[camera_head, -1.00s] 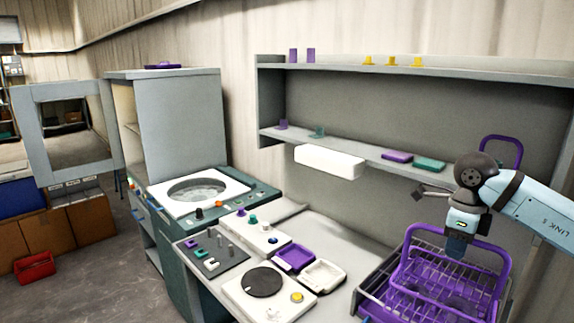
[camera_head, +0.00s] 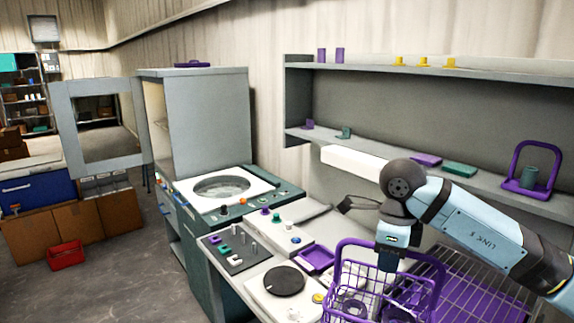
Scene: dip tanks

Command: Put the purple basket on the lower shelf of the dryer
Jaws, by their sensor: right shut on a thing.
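The purple wire basket (camera_head: 335,290) is at the bottom of the head view, in front of the wall bench. My right gripper (camera_head: 389,258) is shut on its raised handle, and the basket hangs roughly upright; something lies inside, hard to make out. The basket's bottom is cut off by the frame. A tall grey cabinet, which looks like the dryer (camera_head: 210,125), stands to the left at the wall. Its windowed door (camera_head: 68,122) is swung open to the left. Only a sliver of its inside shows, so its shelves are hidden. My left gripper is out of view.
A wire rack (camera_head: 480,290) is on the bench right of the basket. A round-basin tank (camera_head: 262,186), control panels and a purple tray (camera_head: 316,260) lie between basket and cabinet. A wall shelf (camera_head: 480,185) runs behind. A red bin (camera_head: 66,255) sits on otherwise open floor.

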